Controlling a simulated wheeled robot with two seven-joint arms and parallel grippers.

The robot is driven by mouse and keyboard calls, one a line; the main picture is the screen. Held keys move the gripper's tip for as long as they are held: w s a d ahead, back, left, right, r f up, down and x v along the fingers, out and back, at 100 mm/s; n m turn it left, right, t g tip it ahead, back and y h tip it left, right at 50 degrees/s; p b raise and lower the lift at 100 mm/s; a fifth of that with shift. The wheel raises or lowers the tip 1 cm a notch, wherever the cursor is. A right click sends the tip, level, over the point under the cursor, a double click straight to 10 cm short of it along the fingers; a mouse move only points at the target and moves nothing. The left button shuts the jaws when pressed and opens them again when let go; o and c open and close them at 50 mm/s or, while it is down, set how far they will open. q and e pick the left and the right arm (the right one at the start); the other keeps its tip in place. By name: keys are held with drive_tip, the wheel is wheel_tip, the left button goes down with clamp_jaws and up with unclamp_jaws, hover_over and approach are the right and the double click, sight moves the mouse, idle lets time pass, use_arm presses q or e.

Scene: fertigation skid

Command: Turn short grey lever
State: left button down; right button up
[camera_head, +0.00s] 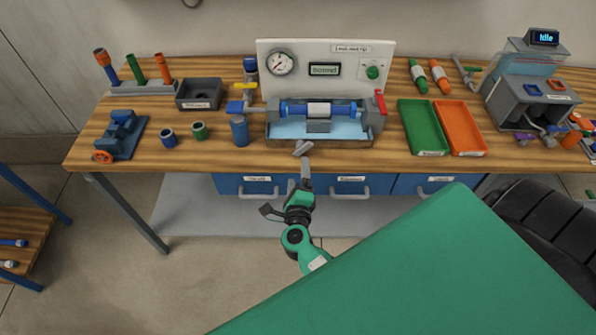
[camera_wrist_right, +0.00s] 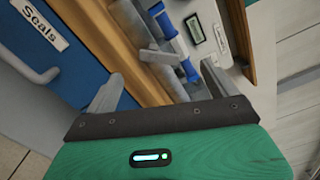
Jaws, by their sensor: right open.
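The short grey lever (camera_head: 303,148) sticks out at the front edge of the test rig (camera_head: 318,130), low and just left of its middle. In the right wrist view the grey lever (camera_wrist_right: 158,56) lies beyond the fingers, between them in the picture. My right gripper (camera_head: 306,168) is in front of the bench edge, just short of the lever, with its fingers pointing at it. It is open in the right wrist view (camera_wrist_right: 163,88), with nothing between the fingers, and appears apart from the lever. My left gripper is not in view.
The rig also has a red lever (camera_head: 380,102) at right and a yellow handle (camera_head: 244,86) at left. A blue cylinder (camera_head: 239,131) stands left of the rig. Green (camera_head: 430,151) and orange (camera_head: 468,152) trays lie to its right. Blue drawers (camera_head: 347,186) hang under the bench.

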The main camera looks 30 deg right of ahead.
drive_tip(key=v, duration=0.7)
idle(0.5)
idle(0.4)
drive_tip(key=b+v, duration=0.1)
drive_tip(key=v, duration=1.2)
drive_tip(key=shift+s+a+b, duration=0.25)
drive_tip(key=shift+s+b, duration=0.05)
